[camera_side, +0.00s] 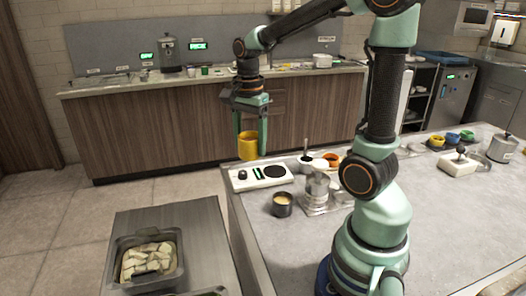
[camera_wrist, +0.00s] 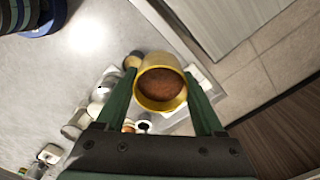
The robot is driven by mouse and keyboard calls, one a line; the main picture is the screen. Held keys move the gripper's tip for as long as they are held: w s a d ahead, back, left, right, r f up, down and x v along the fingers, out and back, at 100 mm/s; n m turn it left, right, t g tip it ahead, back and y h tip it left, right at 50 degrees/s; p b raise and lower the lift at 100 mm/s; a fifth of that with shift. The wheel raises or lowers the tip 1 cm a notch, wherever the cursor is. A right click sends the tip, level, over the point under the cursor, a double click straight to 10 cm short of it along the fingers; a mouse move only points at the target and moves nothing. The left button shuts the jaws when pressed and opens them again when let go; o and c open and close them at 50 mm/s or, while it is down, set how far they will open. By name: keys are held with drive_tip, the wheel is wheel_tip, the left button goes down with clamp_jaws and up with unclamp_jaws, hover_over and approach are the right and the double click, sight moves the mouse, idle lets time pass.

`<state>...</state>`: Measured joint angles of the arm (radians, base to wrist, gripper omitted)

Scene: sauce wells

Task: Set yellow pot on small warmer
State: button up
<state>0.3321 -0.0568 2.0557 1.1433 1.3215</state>
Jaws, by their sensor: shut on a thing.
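The yellow pot (camera_side: 247,147) hangs upright between the fingers of my gripper (camera_side: 250,151). In the wrist view the yellow pot (camera_wrist: 139,96) shows a round rim and brown sauce inside. My gripper (camera_wrist: 159,74) is shut on it, with one green finger on each side. The small warmer (camera_side: 241,184) is a white unit with a black round plate and a dark knob, at the far left corner of the grey counter. The pot is held in the air above the warmer's level, near its left half in the side view. In the wrist view the pot hides much of the warmer.
A dark pot with pale sauce (camera_side: 282,206) and metal containers (camera_side: 317,187) stand right of the warmer. An orange pot (camera_side: 332,159) is behind them. Coloured pots (camera_side: 452,138) sit further right. A cart with a food tray (camera_side: 120,247) stands apart at lower left.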

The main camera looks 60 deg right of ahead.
drive_tip(key=w+d+f+m, duration=0.2)
drive_tip(key=w+d+f, duration=0.15)
drive_tip(key=d, duration=0.65)
drive_tip(key=m, duration=0.2)
hover_over(275, 171)
wheel_tip(275, 171, down, 6)
drive_tip(key=shift+d+f, duration=0.1)
drive_tip(key=shift+f, duration=3.25)
drive_tip(key=shift+f, duration=0.45)
drive_tip(key=o, duration=1.5)
wheel_tip(275, 171, up, 8)
drive_tip(key=shift+f, duration=0.1)
